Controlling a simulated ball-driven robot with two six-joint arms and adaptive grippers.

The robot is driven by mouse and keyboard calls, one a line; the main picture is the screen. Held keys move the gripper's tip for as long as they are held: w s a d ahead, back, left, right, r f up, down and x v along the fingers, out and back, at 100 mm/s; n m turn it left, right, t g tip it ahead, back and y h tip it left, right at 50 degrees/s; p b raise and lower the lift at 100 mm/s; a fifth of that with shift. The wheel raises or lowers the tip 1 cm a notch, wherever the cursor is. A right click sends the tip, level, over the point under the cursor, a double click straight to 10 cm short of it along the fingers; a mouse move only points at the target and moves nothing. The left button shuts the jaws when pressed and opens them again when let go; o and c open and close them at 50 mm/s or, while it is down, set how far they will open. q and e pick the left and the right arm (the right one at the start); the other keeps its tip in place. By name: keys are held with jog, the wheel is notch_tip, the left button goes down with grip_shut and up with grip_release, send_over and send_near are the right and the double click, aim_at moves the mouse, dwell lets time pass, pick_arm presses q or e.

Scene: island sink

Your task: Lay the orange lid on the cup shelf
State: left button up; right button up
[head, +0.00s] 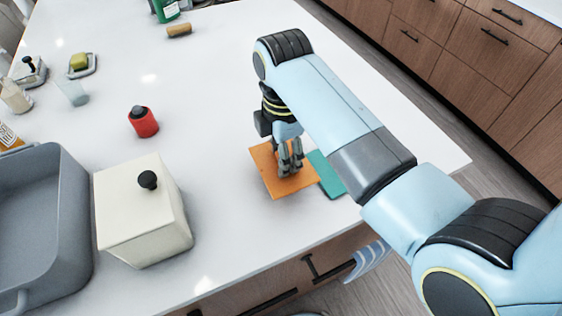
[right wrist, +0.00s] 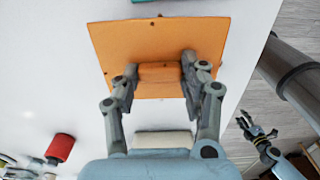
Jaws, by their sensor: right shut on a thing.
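The orange lid (head: 265,163) is a flat square plate at the counter's front right part. In the right wrist view it fills the upper middle, with a raised orange bar handle (right wrist: 160,72). My right gripper (head: 290,162) comes down over the lid, its fingers shut on the handle. The lid looks level; I cannot tell whether it touches the counter. My left gripper (right wrist: 258,134) shows small in the right wrist view, beyond the counter edge, empty with fingers apart. I cannot make out a cup shelf in either view.
A teal piece (head: 326,175) lies right beside the lid. A cream box with a black knob (head: 146,215) and a grey basin (head: 75,195) stand at the left front. A red container (head: 143,122) stands behind. Counter between red container and lid is clear.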

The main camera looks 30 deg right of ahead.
jog(key=shift+w+a+f, duration=0.1)
jog(key=shift+a+f, duration=0.1)
jog(key=shift+a, duration=0.05)
jog(key=shift+f+p, duration=0.3)
jog(key=shift+f, duration=1.65)
jog(key=shift+f, duration=0.15)
jog(key=o, duration=0.9)
jog(key=shift+o, duration=0.2)
